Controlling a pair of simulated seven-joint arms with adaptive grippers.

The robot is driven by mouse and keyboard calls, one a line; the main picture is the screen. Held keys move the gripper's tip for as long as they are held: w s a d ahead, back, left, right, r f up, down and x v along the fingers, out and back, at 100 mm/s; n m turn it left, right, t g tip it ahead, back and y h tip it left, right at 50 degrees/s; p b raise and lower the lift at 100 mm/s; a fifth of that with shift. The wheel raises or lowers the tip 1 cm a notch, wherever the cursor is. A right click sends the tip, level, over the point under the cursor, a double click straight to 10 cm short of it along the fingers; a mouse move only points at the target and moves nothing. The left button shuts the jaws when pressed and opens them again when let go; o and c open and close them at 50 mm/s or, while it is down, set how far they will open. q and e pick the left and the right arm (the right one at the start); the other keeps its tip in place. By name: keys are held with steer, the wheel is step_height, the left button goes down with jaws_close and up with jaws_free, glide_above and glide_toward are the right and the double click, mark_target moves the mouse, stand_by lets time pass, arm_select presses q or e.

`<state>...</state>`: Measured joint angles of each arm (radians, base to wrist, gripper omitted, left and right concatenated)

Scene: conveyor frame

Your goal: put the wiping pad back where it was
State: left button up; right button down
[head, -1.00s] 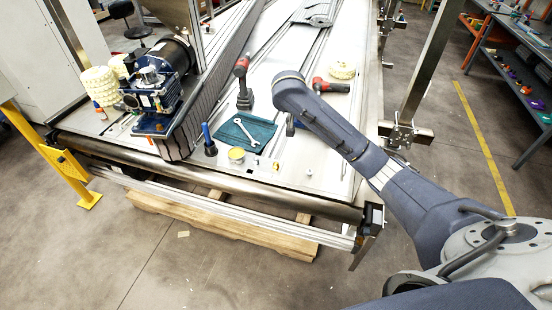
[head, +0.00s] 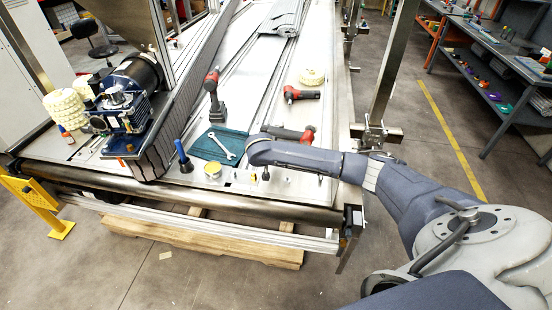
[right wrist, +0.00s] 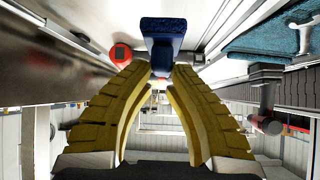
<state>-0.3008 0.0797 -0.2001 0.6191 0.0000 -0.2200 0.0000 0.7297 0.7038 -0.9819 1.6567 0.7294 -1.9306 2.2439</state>
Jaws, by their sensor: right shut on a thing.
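In the right wrist view the two yellow ribbed fingers of my right gripper (right wrist: 162,75) are shut on a blue, soft-looking block, which I take to be the wiping pad (right wrist: 162,35). The pad reaches beyond the fingertips, and its narrower end is between them. In the head view my right arm hangs over the front part of the conveyor, to the right of the teal cloth; its forearm hides the gripper and the pad. My left gripper is in neither view.
A wrench (head: 222,146) lies on the teal cloth (head: 208,149). Around it stand a blue-handled tool (head: 183,157), a yellow tin (head: 213,171) and a red-and-black drill (head: 212,92). More red-and-black tools (head: 301,94) lie to the right. A motor unit (head: 125,105) stands at left.

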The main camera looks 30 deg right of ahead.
steer(key=shift+f, duration=2.3)
steer(key=shift+f, duration=0.15)
steer(key=c, duration=1.3)
jaws_free()
steer(key=shift+r, duration=0.25)
steer(key=shift+v, duration=5.9)
steer(key=shift+s+f, duration=0.1)
